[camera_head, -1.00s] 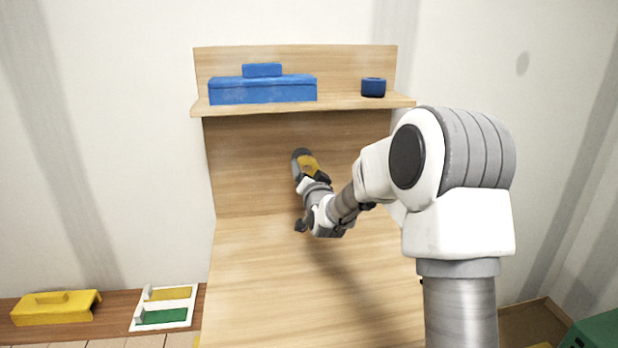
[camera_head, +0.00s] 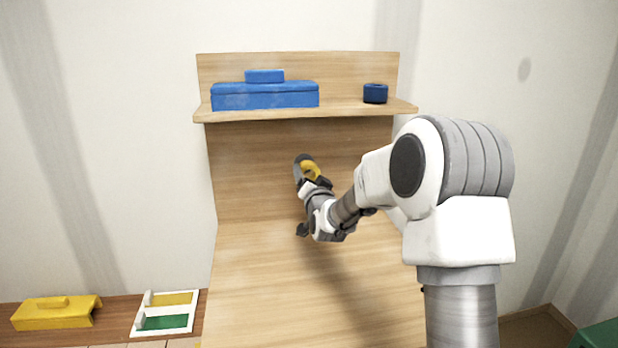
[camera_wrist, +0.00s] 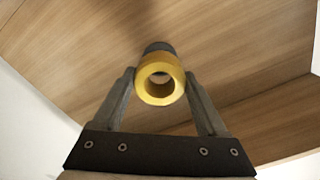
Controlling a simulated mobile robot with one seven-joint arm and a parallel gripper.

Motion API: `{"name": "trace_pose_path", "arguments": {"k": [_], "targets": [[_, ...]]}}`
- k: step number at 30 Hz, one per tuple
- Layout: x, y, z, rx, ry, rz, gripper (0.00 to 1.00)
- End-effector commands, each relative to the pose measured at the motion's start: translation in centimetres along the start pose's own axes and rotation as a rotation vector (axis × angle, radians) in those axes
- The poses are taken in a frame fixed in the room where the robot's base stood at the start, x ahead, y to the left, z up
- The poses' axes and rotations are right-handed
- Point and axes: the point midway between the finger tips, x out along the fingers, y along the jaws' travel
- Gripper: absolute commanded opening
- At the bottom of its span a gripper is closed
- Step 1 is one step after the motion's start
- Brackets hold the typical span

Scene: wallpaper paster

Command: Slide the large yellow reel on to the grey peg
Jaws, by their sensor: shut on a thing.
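The yellow reel (camera_wrist: 144,92) is a thick ring held between the two fingertips of my gripper (camera_wrist: 160,76) in the wrist view. Its open hole faces the camera. A dark grey rounded end, which looks like the grey peg (camera_wrist: 159,46), shows just beyond the reel's upper edge. Whether it enters the hole is hidden. In the head view, the reel (camera_head: 314,167) shows as a tilted ring at my gripper (camera_head: 314,181), against the wooden back panel. The grey peg (camera_head: 298,170) seems to be close at its left; whether they touch cannot be told.
A wooden shelf (camera_head: 340,109) above holds a blue box (camera_head: 265,96) and a small blue reel (camera_head: 375,93). A yellow box (camera_head: 55,313) and a white tray (camera_head: 137,327) lie at lower left.

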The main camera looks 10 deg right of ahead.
Motion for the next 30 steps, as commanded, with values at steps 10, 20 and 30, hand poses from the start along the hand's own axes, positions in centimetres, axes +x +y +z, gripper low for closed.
{"name": "trace_pose_path", "arguments": {"k": [10,20,30], "targets": [[0.8,0.0,0.0,0.000,0.000,0.000,0.20],[1.6,0.0,0.0,0.000,0.001,0.000,0.20],[2.5,0.0,0.0,0.000,0.000,0.000,0.20]]}}
